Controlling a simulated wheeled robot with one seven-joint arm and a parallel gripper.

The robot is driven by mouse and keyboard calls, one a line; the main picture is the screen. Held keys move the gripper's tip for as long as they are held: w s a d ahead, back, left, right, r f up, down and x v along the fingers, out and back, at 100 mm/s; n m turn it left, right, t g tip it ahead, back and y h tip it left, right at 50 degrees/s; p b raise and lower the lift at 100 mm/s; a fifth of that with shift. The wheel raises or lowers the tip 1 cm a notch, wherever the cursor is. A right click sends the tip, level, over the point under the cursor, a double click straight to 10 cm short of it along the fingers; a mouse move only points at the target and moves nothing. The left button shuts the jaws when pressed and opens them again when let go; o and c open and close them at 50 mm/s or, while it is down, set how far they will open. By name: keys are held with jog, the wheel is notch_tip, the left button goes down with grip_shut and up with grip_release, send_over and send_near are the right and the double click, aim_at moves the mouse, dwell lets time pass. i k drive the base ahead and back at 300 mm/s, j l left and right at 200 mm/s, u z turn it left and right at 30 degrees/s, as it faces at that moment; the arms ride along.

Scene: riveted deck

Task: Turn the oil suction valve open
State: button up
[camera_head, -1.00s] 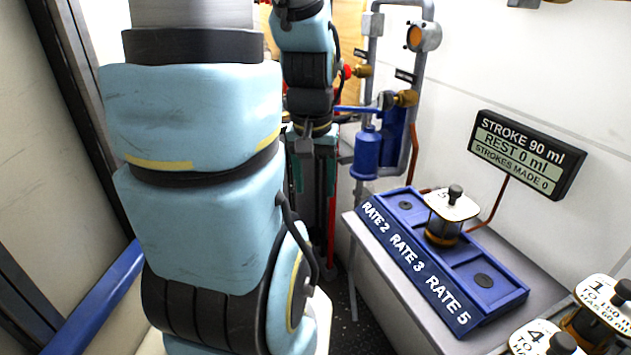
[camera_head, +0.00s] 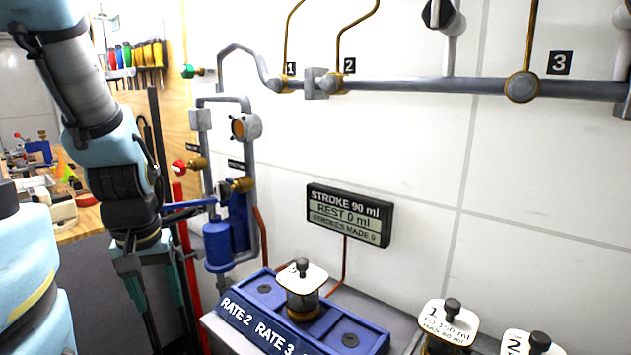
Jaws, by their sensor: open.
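A red-knobbed valve (camera_head: 179,167) with a brass body sits on the grey piping at the left of the wall. A small black label beside it is too small to read, so I cannot tell whether it is the oil suction valve. A second brass fitting (camera_head: 241,185) sits to its right under another unreadable label. A green-knobbed valve (camera_head: 188,71) is higher up. My gripper (camera_head: 168,322) points down at the lower left, open and empty, with its fingers apart. It appears below the valves in the picture and touches none of them; its fingertips are partly unclear.
A blue pump (camera_head: 217,246) with a blue lever hangs below the piping. A blue rate tray (camera_head: 262,312) holds one labelled jar (camera_head: 302,290); more jars stand right. A display (camera_head: 349,214) reads STROKE 90 ml, REST 0 ml. A numbered pipe runs along the upper wall. A workbench is far left.

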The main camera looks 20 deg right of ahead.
aim_at(179, 167)
jog(key=i+j+u, duration=0.1)
jog(key=j+u, duration=0.25)
jog(key=i+j+u, duration=0.15)
jog(key=u, duration=0.2)
jog(key=i+j+u, duration=0.15)
jog(key=u, duration=0.2)
jog(key=j, duration=0.1)
